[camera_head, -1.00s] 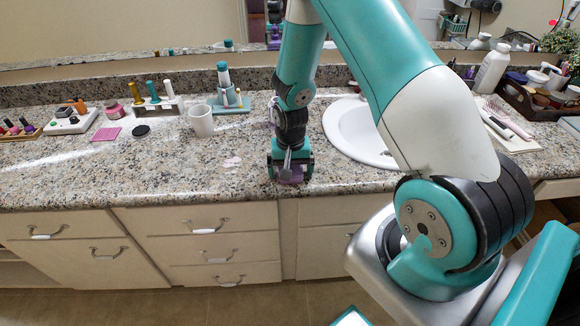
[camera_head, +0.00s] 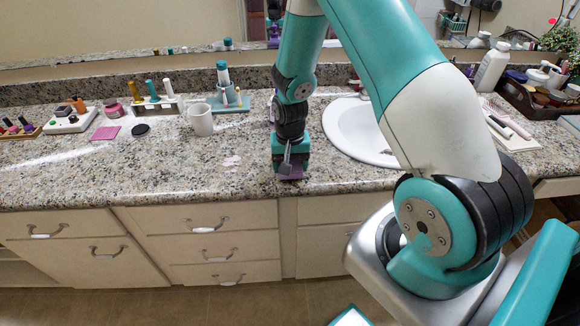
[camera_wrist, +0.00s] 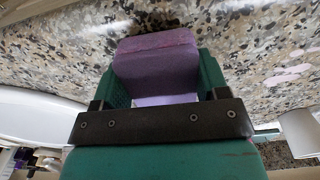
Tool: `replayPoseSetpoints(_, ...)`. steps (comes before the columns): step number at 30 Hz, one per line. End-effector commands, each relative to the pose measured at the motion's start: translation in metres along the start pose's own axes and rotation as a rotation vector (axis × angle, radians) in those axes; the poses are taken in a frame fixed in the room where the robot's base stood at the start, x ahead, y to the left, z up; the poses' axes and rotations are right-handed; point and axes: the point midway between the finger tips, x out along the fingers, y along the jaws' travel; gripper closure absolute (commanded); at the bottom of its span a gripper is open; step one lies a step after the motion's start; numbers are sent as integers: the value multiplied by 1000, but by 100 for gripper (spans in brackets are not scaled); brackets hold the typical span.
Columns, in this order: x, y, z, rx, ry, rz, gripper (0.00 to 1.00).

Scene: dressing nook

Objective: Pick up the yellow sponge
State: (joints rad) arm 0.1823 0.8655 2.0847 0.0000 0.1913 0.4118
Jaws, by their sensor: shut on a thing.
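My gripper (camera_head: 291,165) is at the front part of the granite counter, left of the sink. It is shut on a purple sponge-like block (camera_wrist: 157,68), which shows between the two green fingers in the wrist view. In the head view only a little of the purple block (camera_head: 290,177) shows under the fingers. Whether the block touches the counter is hard to tell. I see no yellow sponge in either view.
A white mug (camera_head: 200,120) stands left of the gripper, with a teal stand (camera_head: 228,106) behind it. The white sink (camera_head: 350,130) is close on the right. A pink pad (camera_head: 105,133) and a black disc (camera_head: 140,130) lie farther left. The counter's front left is mostly clear.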

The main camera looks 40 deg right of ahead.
Motion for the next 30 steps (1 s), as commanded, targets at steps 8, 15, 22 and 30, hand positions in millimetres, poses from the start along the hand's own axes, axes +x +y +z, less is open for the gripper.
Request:
replayPoseSetpoints(8,-74,0,-1,0,8,-3,57)
replayPoseSetpoints(15,-141,0,0,0,5,-2,57)
replayPoseSetpoints(22,-178,0,0,0,3,-1,57)
replayPoseSetpoints(30,-187,0,0,0,0,0,57)
